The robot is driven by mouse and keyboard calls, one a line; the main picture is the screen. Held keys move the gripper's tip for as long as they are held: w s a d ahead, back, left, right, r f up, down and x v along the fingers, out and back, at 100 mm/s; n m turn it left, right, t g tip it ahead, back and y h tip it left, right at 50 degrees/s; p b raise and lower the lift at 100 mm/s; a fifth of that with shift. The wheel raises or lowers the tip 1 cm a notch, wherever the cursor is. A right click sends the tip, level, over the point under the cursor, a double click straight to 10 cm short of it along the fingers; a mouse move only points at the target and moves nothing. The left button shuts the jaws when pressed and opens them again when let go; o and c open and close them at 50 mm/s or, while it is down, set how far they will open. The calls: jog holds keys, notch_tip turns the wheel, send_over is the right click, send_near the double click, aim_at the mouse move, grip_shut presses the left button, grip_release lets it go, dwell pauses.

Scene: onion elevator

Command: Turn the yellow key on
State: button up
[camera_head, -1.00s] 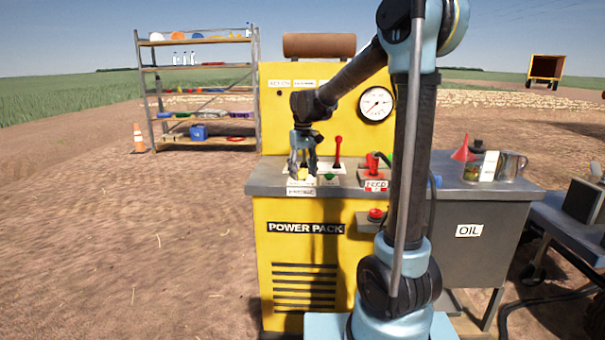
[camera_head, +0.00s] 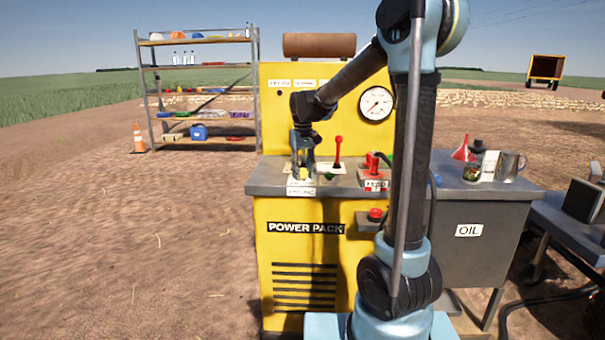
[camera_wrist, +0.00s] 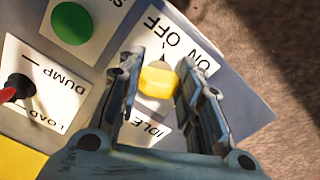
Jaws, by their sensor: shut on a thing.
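The yellow key (camera_wrist: 158,80) sits on a white plate (camera_wrist: 146,134) lettered OFF, ON and IDLE, seen upside down in the wrist view. A dark pointed tip on the key's far side points towards the gap between ON and OFF; I cannot tell its exact setting. My gripper (camera_wrist: 156,84) points down with one finger on each side of the key and is shut on it. In the head view the key (camera_head: 303,174) shows small and yellow between the fingers of my gripper (camera_head: 303,172), at the left end of the power pack's counter.
A green button (camera_wrist: 72,23) and a red-knobbed DUMP/LOAD lever (camera_head: 338,146) stand close beside the key. A red switch box (camera_head: 373,178) is farther right. A gauge (camera_head: 376,104) is on the yellow back panel. The counter's left edge is near the gripper.

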aim_at(302, 170)
jog(key=m, duration=0.5)
jog(key=shift+a+m, duration=0.15)
jog(key=shift+m, duration=0.25)
jog(key=m, duration=0.5)
jog(key=shift+a, duration=0.15)
jog(key=shift+m, duration=0.3)
jog(key=o, duration=1.1)
jog(key=shift+c, duration=0.2)
notch_tip(302, 170, up, 12)
